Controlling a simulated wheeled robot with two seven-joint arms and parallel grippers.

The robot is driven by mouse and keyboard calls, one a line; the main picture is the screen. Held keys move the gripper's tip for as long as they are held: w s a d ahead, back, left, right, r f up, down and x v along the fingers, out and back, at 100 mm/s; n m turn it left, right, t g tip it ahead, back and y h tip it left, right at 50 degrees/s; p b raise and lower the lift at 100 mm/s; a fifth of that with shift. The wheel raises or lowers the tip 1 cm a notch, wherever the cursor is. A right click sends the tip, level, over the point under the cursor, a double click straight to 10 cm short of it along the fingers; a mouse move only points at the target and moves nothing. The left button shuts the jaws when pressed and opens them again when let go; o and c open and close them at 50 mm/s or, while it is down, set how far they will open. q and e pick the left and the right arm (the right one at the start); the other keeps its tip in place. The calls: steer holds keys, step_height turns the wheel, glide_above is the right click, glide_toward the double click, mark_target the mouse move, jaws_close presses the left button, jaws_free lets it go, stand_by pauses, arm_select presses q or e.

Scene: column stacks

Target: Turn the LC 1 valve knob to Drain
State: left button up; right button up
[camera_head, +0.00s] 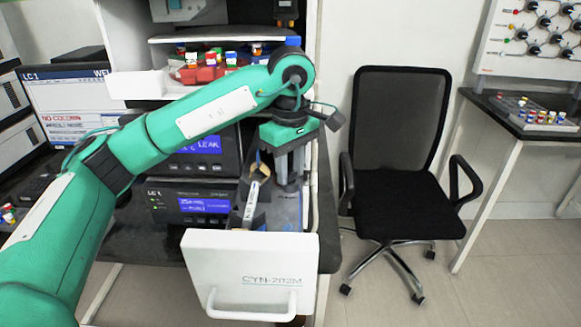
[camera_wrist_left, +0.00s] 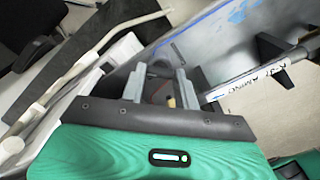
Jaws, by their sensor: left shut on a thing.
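My left gripper (camera_head: 288,184) points down beside the right side of the LC 1 module (camera_head: 163,207), which has a lit blue display. In the left wrist view its two fingers (camera_wrist_left: 160,74) are a little apart, closed on a dark thing mostly hidden between them. I cannot tell whether this is the valve knob, and no Drain marking is readable. A labelled column (camera_head: 252,193) is tilted just left of the gripper. It also shows in the left wrist view (camera_wrist_left: 265,77). My right gripper is not in view.
A white CYN-202M front panel with a handle (camera_head: 250,262) juts out below the gripper. An upper module (camera_head: 207,146) shows LEAK. The LC 1 monitor (camera_head: 70,105) reads NO COLUMN. An office chair (camera_head: 400,150) stands right, with open floor around it.

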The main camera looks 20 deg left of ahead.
mark_target(291, 174)
arm_select(q)
steer(key=o, duration=1)
steer(key=shift+r, duration=0.1)
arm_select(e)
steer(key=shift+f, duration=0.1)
arm_select(q)
step_height(291, 174, up, 5)
steer(key=shift+r, duration=0.1)
step_height(291, 174, up, 8)
steer(key=shift+r+p, duration=0.25)
steer(key=shift+p, duration=0.45)
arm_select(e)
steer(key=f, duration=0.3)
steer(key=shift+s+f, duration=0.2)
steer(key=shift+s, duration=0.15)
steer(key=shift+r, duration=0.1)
